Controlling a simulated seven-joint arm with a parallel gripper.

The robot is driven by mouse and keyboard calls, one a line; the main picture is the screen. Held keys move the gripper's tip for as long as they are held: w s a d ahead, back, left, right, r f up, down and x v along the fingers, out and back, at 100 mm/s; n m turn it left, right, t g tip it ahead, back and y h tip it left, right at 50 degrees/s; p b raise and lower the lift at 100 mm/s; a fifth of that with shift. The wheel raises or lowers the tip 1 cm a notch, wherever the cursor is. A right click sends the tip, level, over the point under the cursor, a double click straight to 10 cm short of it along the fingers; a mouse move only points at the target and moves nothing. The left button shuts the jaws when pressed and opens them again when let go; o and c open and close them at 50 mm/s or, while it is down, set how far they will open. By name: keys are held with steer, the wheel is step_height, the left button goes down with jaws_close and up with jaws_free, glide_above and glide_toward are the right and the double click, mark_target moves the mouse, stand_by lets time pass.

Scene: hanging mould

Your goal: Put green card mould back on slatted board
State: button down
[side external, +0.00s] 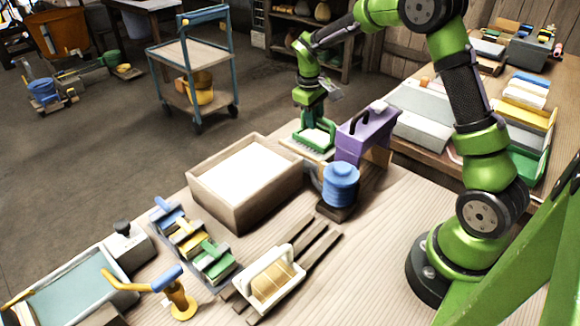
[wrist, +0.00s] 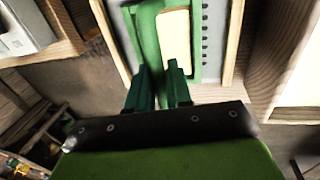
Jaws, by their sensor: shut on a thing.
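The green card mould (side external: 317,147) is a green frame around a pale panel, near the back edge of the wooden bench. My gripper (side external: 314,118) is above it, pointing down, shut on its green upright part. In the wrist view my gripper's fingers (wrist: 158,78) stand either side of a green bar, and the mould (wrist: 198,40) shows its cream panel. Beneath or behind it is a pale, wood-edged surface (wrist: 227,45); I cannot tell whether they touch. Dark parallel slats (side external: 318,243) lie at the front of the bench, under a cream mould (side external: 270,279).
A purple box with handles (side external: 364,134) and a blue ribbed cylinder (side external: 340,184) stand close right of my gripper. A wooden tray with a white inside (side external: 244,174) is to the left. Blue, yellow and green handled pieces (side external: 190,238) stand at the front left.

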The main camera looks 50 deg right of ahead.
steer(key=r, duration=0.9)
steer(key=shift+w+a+r, duration=0.1)
steer(key=shift+a+r, duration=0.15)
steer(key=shift+r, duration=0.1)
steer(key=s+a+f+n+t+y, duration=0.1)
steer(key=s+a+n, duration=0.4)
steer(key=a, duration=0.6)
steer(key=s+a+n, duration=0.4)
steer(key=a, duration=0.6)
steer(key=s+a+f+n+y, duration=0.1)
steer(key=s+a+f+n, duration=0.5)
steer(key=s+n, duration=0.3)
steer(key=shift+s, duration=0.5)
steer(key=shift+f, duration=2.4)
steer(key=shift+f, duration=0.5)
